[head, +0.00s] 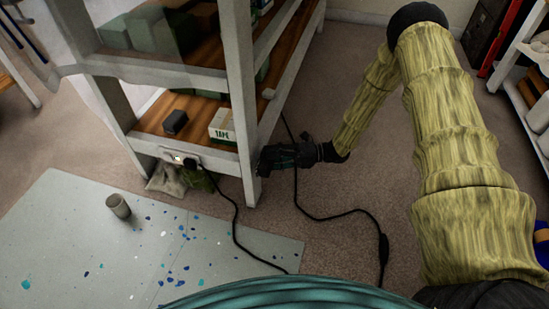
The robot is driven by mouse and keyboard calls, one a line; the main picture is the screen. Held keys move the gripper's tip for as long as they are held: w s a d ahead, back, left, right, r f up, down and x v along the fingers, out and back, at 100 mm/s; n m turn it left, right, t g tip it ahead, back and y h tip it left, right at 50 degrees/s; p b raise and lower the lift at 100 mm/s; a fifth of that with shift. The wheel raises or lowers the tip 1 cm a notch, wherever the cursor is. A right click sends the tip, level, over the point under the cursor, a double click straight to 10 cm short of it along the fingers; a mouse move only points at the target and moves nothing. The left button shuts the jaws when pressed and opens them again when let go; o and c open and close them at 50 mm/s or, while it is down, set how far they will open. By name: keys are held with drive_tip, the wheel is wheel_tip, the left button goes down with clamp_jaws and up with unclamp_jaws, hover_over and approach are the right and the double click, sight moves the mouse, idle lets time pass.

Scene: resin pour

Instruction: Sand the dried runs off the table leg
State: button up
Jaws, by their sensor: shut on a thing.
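The white leg (245,120) of a shelved wooden table stands upright near the middle of the head view. Its foot rests on the carpet. My gripper (265,160) is low down at the leg's right side, close to the foot. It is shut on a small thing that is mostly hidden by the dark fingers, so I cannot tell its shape. I cannot tell whether the held thing touches the leg. No dried runs can be made out on the leg at this size.
A power strip (178,156) sits on the lower rail, with black cables (330,216) trailing over the carpet. A grey cup (118,206) stands on a grey sheet (60,230) with blue and white spots. A TAPE box (222,126) is on the lower shelf. Carpet right of the leg is mostly clear.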

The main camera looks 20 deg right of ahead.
drive_tip(key=shift+w+a, duration=0.55)
drive_tip(key=shift+a, duration=0.25)
idle(0.8)
drive_tip(key=shift+w, duration=0.1)
drive_tip(key=shift+w+d+b, duration=0.55)
drive_tip(key=shift+w+d, duration=0.55)
drive_tip(key=shift+w, duration=0.5)
drive_tip(key=shift+a, duration=0.1)
drive_tip(key=shift+s+a+r+p, duration=0.1)
drive_tip(key=shift+s+a+p, duration=0.95)
drive_tip(key=shift+s, duration=0.25)
drive_tip(key=shift+s+a, duration=0.25)
drive_tip(key=shift+c, duration=0.6)
